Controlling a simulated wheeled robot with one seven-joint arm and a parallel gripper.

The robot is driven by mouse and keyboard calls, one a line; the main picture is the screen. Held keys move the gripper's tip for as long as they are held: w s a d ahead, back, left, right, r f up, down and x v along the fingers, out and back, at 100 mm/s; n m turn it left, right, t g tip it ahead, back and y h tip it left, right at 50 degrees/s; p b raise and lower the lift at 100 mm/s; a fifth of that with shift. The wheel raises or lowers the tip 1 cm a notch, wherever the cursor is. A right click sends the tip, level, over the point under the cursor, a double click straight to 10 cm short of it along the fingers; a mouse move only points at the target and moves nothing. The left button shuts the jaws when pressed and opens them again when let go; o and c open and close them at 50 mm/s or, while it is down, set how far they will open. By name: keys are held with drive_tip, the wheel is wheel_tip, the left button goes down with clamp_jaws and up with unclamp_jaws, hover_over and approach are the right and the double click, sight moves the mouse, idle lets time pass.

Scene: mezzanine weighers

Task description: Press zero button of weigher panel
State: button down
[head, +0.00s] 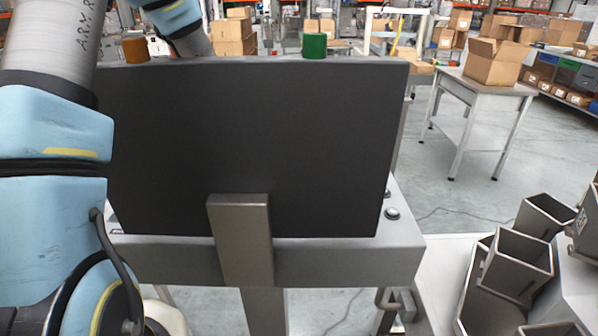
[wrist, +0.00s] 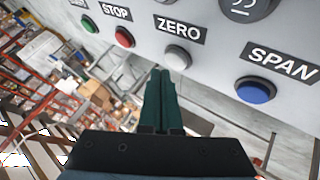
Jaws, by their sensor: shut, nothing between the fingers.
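The weigher panel shows from behind in the head view as a dark upright plate (head: 255,150) with its buttons hidden. In the wrist view its light grey face (wrist: 215,45) fills the top and right. The white zero button (wrist: 177,57) sits under the ZERO label (wrist: 179,29). My gripper (wrist: 160,73) has its green fingers shut together and empty. In the picture the fingertips lie just below and left of the zero button; I cannot tell if they touch it. The gripper is hidden in the head view behind the panel.
A blue SPAN button (wrist: 255,89) is to the right, and a red STOP button (wrist: 124,37) and green button (wrist: 88,23) are to the left. A black knob (wrist: 247,5) is above. Metal hoppers (head: 517,262) stand at lower right. A table with a carton (head: 494,62) stands behind.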

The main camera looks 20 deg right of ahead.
drive_tip(key=shift+f, duration=0.1)
idle(0.7)
drive_tip(key=shift+f, duration=0.3)
drive_tip(key=shift+f, duration=0.45)
idle(0.9)
drive_tip(key=shift+r, duration=0.15)
drive_tip(key=shift+r+p, duration=0.75)
drive_tip(key=shift+p, duration=0.1)
drive_tip(key=shift+r, duration=2.5)
